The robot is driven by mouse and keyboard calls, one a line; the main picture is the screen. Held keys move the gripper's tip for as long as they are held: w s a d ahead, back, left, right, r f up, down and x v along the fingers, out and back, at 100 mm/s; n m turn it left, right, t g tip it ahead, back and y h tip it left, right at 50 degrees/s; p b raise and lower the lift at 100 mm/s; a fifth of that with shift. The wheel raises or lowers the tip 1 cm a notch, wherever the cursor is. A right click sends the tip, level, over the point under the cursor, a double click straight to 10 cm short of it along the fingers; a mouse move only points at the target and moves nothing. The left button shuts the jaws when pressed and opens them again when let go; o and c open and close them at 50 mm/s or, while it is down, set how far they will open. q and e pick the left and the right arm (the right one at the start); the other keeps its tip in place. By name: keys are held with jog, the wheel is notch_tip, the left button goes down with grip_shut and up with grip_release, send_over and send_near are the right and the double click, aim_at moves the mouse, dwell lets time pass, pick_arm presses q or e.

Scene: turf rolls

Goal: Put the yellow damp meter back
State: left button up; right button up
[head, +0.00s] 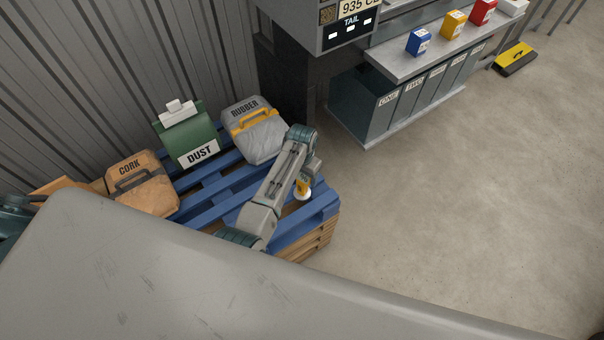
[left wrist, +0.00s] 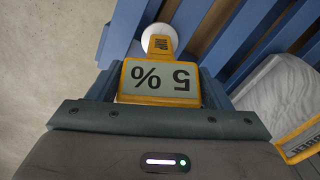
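The yellow damp meter (head: 303,188) is at the near right corner of the blue pallet (head: 322,206), partly hidden by my left wrist. In the left wrist view the meter (left wrist: 160,80) shows its grey display reading "5 %" upside down, with a round white end (left wrist: 157,38) beyond it. My left gripper (head: 306,180) points down there. In the left wrist view the fingers of my left gripper (left wrist: 160,92) lie against both sides of the meter with no visible gap. I cannot tell whether the white end touches the pallet. My right gripper is out of view.
On the pallet are a cork bag (head: 145,190), a green dust box (head: 190,137) and a grey rubber bag (head: 262,137). Blue (head: 419,43), yellow (head: 453,24) and red (head: 483,11) boxes stand on a shelf above bins.

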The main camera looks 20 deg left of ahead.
pick_arm(q)
jog(key=shift+o, duration=1.3)
notch_tip(320, 180, up, 12)
jog(key=shift+r, duration=0.2)
jog(key=shift+a, duration=0.1)
